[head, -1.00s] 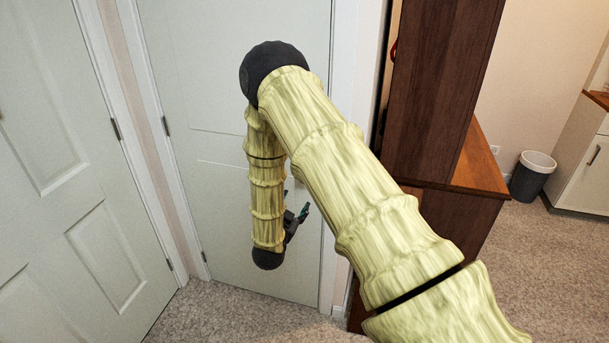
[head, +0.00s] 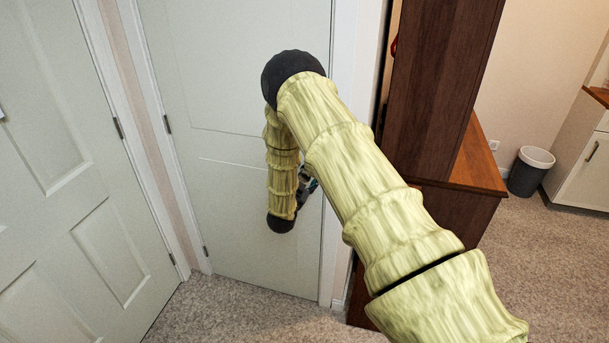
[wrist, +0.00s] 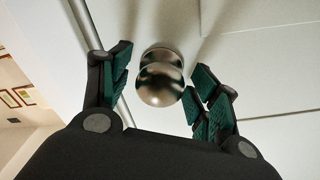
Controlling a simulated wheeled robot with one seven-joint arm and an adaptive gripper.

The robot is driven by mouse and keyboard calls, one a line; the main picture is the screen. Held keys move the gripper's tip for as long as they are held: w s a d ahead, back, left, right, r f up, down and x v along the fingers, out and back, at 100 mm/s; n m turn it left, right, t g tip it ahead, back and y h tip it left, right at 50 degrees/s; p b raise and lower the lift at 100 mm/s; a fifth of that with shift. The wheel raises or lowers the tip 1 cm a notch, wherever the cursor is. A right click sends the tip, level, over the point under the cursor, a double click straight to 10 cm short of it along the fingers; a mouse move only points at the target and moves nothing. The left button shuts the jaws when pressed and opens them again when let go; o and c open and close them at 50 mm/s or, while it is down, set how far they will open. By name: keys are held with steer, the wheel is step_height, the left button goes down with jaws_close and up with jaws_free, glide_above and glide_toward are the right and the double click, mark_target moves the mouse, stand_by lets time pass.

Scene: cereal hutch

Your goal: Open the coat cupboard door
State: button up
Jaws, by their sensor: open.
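The pale door (head: 225,100) in front of me is shut in its white frame, with hinges on its left side. In the wrist view a round metal knob (wrist: 160,80) stands out from the pale door face (wrist: 270,60). My gripper (wrist: 158,88) is open, with one green-padded finger on each side of the knob. I cannot tell whether either finger touches it. In the head view my gripper (head: 308,185) is mostly hidden behind my arm, close to the right part of the door, and the knob is hidden there.
Another pale panelled door (head: 60,190) stands at the left. A dark wooden hutch (head: 440,90) stands close to the right of the door frame. A grey bin (head: 530,172) and a white cabinet (head: 585,170) are farther right. Carpet (head: 240,310) lies clear before the door.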

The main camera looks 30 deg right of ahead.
steer(key=shift+w+d, duration=0.15)
jaws_close()
